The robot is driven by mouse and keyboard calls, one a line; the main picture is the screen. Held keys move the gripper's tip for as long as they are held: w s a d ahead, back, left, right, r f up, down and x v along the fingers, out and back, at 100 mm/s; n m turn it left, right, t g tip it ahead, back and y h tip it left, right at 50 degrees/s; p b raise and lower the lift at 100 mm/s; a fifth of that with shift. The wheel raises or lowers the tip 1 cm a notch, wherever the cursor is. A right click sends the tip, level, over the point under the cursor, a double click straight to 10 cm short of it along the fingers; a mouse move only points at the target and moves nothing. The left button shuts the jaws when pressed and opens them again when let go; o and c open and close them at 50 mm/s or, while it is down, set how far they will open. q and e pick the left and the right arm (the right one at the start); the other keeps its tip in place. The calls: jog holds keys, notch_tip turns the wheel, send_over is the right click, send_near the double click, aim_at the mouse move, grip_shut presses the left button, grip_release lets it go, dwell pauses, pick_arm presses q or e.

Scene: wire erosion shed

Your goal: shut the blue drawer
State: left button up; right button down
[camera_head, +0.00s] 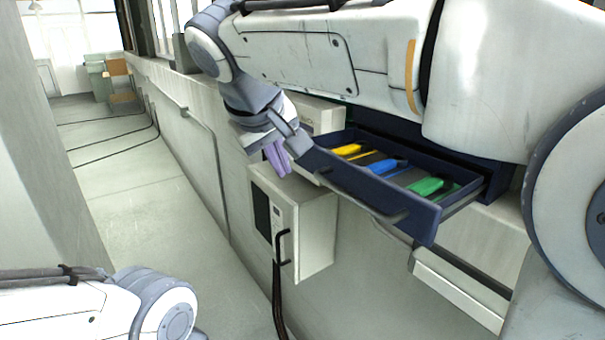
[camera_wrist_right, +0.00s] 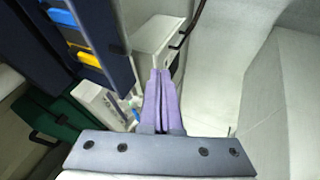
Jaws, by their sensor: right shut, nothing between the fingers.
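The blue drawer (camera_head: 368,190) is pulled out from its dark blue cabinet (camera_head: 455,142) in the head view. Yellow, blue and green items lie inside it. A dark bar handle runs along its front. My right gripper (camera_head: 277,158) has purple fingers, shut and empty, beside the drawer's far left front corner. It appears apart from the drawer front. In the right wrist view, the shut fingers (camera_wrist_right: 161,92) point away from the camera, and the drawer (camera_wrist_right: 108,38) is at upper left. My left arm shows at lower left in the head view, but its gripper is out of view.
A white box with a black handle (camera_head: 305,222) is mounted on the wall below the drawer. A pale open drawer (camera_head: 455,290) sticks out at lower right. A green drawer front (camera_wrist_right: 55,125) shows in the wrist view. The aisle floor (camera_head: 125,190) is clear apart from cables.

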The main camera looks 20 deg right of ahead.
aim_at(314, 171)
jog(key=shift+m+h, duration=0.3)
jog(key=w+d+f+p, duration=0.1)
jog(key=w+d+f, duration=0.1)
jog(key=w+d+f+p, duration=0.1)
jog(key=w+d+f, duration=0.1)
jog(key=w+d, duration=0.1)
jog(key=w+d+f+p, duration=0.1)
jog(key=w+d+f, duration=0.1)
jog(key=d, duration=0.1)
jog(key=shift+w+p, duration=0.25)
jog(key=shift+p, duration=0.05)
jog(key=shift+a, duration=0.1)
